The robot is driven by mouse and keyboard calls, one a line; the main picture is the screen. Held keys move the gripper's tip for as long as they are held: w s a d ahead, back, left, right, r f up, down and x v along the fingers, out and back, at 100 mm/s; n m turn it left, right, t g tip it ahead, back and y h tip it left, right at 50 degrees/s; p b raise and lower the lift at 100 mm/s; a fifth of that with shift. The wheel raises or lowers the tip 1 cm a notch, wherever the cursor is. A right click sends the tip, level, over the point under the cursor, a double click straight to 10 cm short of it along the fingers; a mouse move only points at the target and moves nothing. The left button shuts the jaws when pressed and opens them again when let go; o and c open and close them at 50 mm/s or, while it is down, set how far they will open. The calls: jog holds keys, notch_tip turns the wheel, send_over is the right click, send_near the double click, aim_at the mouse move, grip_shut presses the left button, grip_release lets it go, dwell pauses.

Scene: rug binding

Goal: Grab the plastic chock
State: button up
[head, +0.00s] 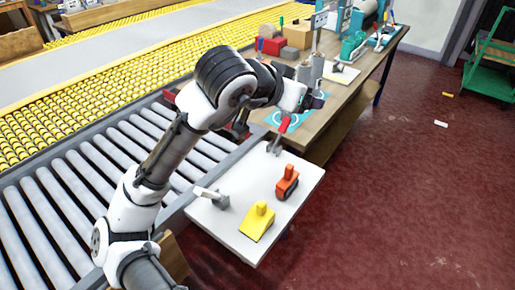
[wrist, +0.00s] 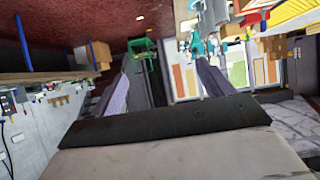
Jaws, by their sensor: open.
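A yellow wedge with an upright knob, which looks like the plastic chock (head: 257,223), sits on a white board-like table top (head: 225,240) near its front edge in the head view. My gripper (head: 316,101) is raised beyond the far end of that top, well away from the chock. In the wrist view my gripper (wrist: 160,82) shows two spread fingers with nothing held between them. I cannot make out the chock in the wrist view.
An orange-red block-like tool (head: 287,182) stands behind the chock. A white-handled tool (head: 211,197) lies to its left, and a red-handled tool (head: 280,136) is at the far edge. A roller conveyor (head: 95,175) runs along the left. A wooden bench (head: 345,105) holds several items.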

jog(key=s+a+f+g+y, duration=0.2)
jog(key=f+g, duration=0.1)
jog(key=f, duration=0.2)
jog(key=s+a+f+g+y, duration=0.2)
jog(key=s+f+g, duration=0.1)
jog(key=f, duration=0.2)
jog(key=s+a+f+g+y, duration=0.2)
jog(key=s+f+g+y, duration=0.1)
jog(key=f, duration=0.3)
jog(key=shift+a, duration=0.4)
send_over(259, 214)
notch_tip(259, 214, down, 7)
jog(key=shift+a+f, duration=0.1)
jog(key=shift+f, duration=3.2)
jog(key=c, duration=1.2)
jog(key=shift+w+r, duration=0.1)
jog(key=shift+r, duration=0.05)
